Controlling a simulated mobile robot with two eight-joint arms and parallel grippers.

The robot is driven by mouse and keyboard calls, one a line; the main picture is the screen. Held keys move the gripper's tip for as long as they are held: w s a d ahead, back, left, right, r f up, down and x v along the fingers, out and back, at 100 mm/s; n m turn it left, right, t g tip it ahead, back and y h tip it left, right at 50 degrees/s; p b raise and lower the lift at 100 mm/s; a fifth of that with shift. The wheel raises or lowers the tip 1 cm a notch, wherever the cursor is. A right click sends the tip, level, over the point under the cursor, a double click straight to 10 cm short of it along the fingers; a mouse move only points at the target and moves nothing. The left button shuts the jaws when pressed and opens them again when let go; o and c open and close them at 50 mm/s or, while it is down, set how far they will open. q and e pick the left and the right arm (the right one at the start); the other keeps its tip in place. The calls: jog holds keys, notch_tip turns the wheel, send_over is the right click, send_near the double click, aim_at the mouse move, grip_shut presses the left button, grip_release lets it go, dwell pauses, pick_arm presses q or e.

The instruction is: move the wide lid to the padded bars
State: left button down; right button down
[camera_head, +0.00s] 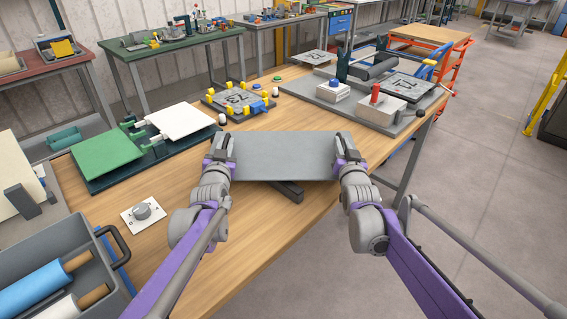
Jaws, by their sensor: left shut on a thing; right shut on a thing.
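The wide lid (284,155) is a flat grey sheet held roughly level above the near part of the wooden table. My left gripper (224,146) is shut on its left edge. My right gripper (346,148) is shut on its right edge. A dark bar (290,191) shows below the lid's near edge; most of it is hidden by the lid. I cannot tell whether this is one of the padded bars, or whether the lid touches it.
A panel bender (370,90) stands at the back right. A fixture with yellow clamps (238,100) is behind the lid. Green and white plates (105,158) lie left. A dial (143,211) and a grey bin (60,262) are nearer. Bare wooden tabletop (165,180) lies left of my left arm.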

pick_arm(q)
jog(key=c, duration=0.8)
grip_release()
jog(key=shift+f, duration=0.1)
pick_arm(e)
jog(key=c, duration=0.8)
grip_release()
pick_arm(q)
jog(key=s, duration=1.1)
jog(key=shift+d, duration=0.15)
jog(key=shift+s, duration=0.5)
pick_arm(e)
jog(key=shift+s, duration=0.15)
jog(key=s, duration=1.1)
jog(key=shift+s+d, duration=0.15)
jog(key=shift+s, duration=0.25)
pick_arm(q)
jog(key=shift+r, duration=0.2)
pick_arm(e)
jog(key=shift+r, duration=0.15)
